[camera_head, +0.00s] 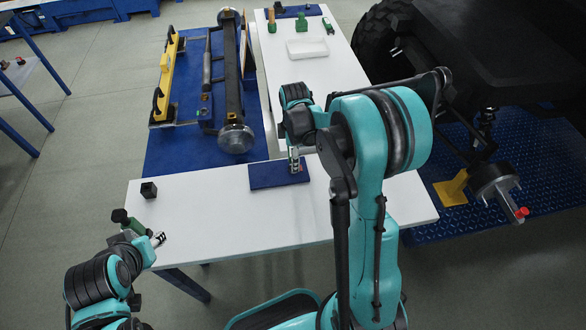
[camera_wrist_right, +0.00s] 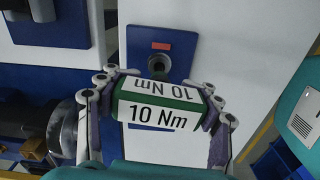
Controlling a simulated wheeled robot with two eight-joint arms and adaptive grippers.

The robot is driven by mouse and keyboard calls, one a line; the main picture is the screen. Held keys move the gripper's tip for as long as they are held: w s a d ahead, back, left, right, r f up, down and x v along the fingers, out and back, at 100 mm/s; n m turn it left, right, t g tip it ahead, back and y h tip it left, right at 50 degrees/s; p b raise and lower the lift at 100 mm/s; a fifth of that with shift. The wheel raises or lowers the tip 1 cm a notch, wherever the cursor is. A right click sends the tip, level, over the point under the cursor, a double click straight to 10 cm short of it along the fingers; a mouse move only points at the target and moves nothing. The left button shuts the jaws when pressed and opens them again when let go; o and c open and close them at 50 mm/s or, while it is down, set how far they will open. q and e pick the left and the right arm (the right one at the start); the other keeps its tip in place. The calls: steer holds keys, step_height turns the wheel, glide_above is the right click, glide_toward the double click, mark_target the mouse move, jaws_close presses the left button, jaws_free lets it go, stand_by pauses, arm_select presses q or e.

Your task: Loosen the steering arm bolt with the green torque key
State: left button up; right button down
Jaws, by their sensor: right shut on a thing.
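The green torque key (camera_wrist_right: 155,98), labelled "10 Nm" in black on white, lies between the fingers of my right gripper (camera_wrist_right: 158,112) in the right wrist view. A dark round part shows just beyond it, against a blue pad. In the head view my right gripper (camera_head: 295,163) is low over the blue pad (camera_head: 268,176) on the near white table; the arm hides much of it. My left gripper (camera_head: 157,240) is at the table's lower left, beside a dark green and black thing (camera_head: 128,221). The steering arm bolt is not clearly told; a hub (camera_head: 494,180) with a red-tipped part (camera_head: 521,212) stands at the right.
A small black block (camera_head: 148,190) stands on the near table (camera_head: 210,215). Behind are a roller shaft (camera_head: 233,90), a yellow level-like bar (camera_head: 165,80) and a far table (camera_head: 330,75) with a clear tray (camera_head: 307,48) and green tools. The dark vehicle (camera_head: 510,45) fills the upper right.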

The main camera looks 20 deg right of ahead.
steer(key=shift+r, duration=0.1)
stand_by(0.3)
steer(key=shift+r+p, duration=1.05)
steer(key=shift+r, duration=0.35)
step_height(320, 180, up, 4)
steer(key=p, duration=0.3)
